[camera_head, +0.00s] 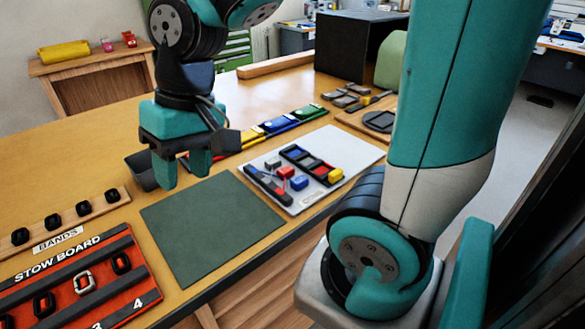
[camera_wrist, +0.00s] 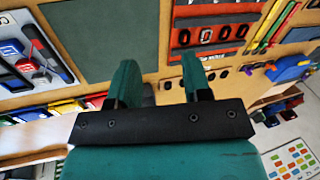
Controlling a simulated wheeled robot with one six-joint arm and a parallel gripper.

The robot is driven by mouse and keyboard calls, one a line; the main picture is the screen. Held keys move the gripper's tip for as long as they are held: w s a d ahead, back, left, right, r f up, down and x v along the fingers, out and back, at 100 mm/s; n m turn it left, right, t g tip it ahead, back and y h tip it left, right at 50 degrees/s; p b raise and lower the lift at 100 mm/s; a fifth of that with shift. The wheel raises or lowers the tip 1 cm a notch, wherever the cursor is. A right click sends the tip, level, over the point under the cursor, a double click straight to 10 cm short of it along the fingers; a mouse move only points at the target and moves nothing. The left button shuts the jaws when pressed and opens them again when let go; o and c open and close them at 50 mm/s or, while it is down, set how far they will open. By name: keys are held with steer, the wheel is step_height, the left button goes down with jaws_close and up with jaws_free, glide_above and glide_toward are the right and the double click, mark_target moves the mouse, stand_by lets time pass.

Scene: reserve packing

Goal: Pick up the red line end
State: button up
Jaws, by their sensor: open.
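My gripper (camera_head: 184,170) is open and empty, pointing down above the wooden table, just behind the dark green mat (camera_head: 208,225). Its two teal fingers also show in the wrist view (camera_wrist: 158,76), apart with nothing between them. I cannot clearly make out a red line end. In the wrist view a thin red rod (camera_wrist: 285,24) lies beside yellow and green ones at the upper right, well away from my fingers.
A white board (camera_head: 345,146) with red, blue and yellow blocks and a black rack lies right of the mat. The red stow board (camera_head: 130,246) and a wooden strip of black bands (camera_head: 100,206) lie left. A black tray (camera_head: 142,166) is close beside my gripper.

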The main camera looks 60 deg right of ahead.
steer(key=w+d+f+m+h, duration=0.1)
steer(key=w+d+m, duration=0.35)
steer(key=d, duration=0.25)
steer(key=w+d+f+m+h, duration=0.1)
steer(key=w+d+m, duration=0.2)
steer(key=d+m, duration=0.3)
steer(key=m+p, duration=0.1)
steer(key=m, duration=0.9)
glide_above(285, 169)
steer(key=shift+n+g+h, duration=0.25)
steer(key=shift+g+h, duration=0.15)
steer(key=f, duration=1.4)
steer(key=shift+a+f, duration=0.25)
steer(key=shift+d+f+p, duration=0.15)
steer(key=shift+f+p, duration=0.3)
steer(key=shift+f, duration=1.05)
steer(key=shift+d+f+p, duration=0.1)
steer(key=shift+f+p, duration=0.3)
steer(key=shift+f, duration=1.1)
steer(key=c, duration=0.7)
